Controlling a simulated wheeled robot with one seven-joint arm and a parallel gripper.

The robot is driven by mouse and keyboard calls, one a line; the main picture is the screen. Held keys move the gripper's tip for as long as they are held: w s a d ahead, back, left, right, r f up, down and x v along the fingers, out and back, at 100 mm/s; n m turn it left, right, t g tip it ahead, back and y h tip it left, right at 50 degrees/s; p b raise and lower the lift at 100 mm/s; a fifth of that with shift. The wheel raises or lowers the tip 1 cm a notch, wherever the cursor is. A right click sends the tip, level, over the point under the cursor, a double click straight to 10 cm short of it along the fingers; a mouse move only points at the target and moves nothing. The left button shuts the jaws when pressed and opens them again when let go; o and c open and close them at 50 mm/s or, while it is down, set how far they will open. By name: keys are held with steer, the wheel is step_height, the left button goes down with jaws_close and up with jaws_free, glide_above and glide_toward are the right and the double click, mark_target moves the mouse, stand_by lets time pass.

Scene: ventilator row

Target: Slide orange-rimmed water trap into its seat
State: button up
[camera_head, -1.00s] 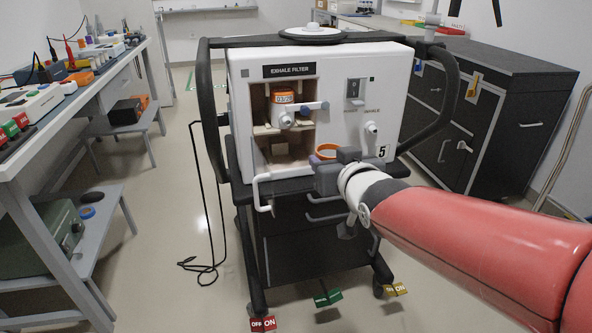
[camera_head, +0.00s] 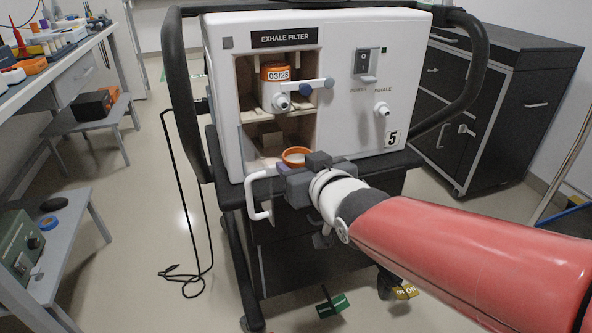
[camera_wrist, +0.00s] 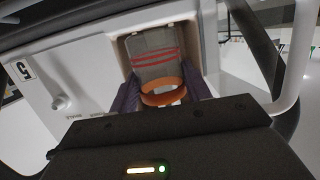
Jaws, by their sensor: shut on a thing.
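The orange-rimmed water trap (camera_head: 296,155) is held by my gripper (camera_head: 287,170), in front of the lower opening of the ventilator (camera_head: 340,110). In the wrist view the trap's orange ring (camera_wrist: 162,93) sits between the two purple fingers of my gripper (camera_wrist: 165,95), which are shut on it. In the head view, the lower compartment (camera_head: 264,140) is open above and behind the trap.
An orange-capped exhale filter (camera_head: 275,90) marked 03/28 sits in the upper compartment, with a lever (camera_head: 314,87) beside it. A white handle (camera_head: 257,195) sticks out at the lower left, close to my gripper. A black cabinet (camera_head: 480,110) stands at the right.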

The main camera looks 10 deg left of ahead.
steer(key=shift+w+r+p+x, duration=0.2)
steer(key=shift+r+p+x, duration=0.3)
steer(key=shift+p+x, duration=1.25)
steer(key=shift+w+r+p+x, duration=0.2)
steer(key=shift+r+p+x, duration=0.3)
steer(key=shift+x, duration=2.4)
steer(key=shift+w+r+p+x, duration=0.2)
steer(key=shift+r+p+x, duration=0.25)
steer(key=shift+p+x, duration=1.3)
steer(key=shift+w+a+f+b, duration=0.25)
steer(key=shift+w+f+b, duration=0.4)
steer(key=shift+b, duration=0.6)
steer(key=shift+f+b, duration=0.1)
steer(key=shift+b, duration=0.4)
steer(key=o, duration=1)
steer(key=shift+o, duration=0.2)
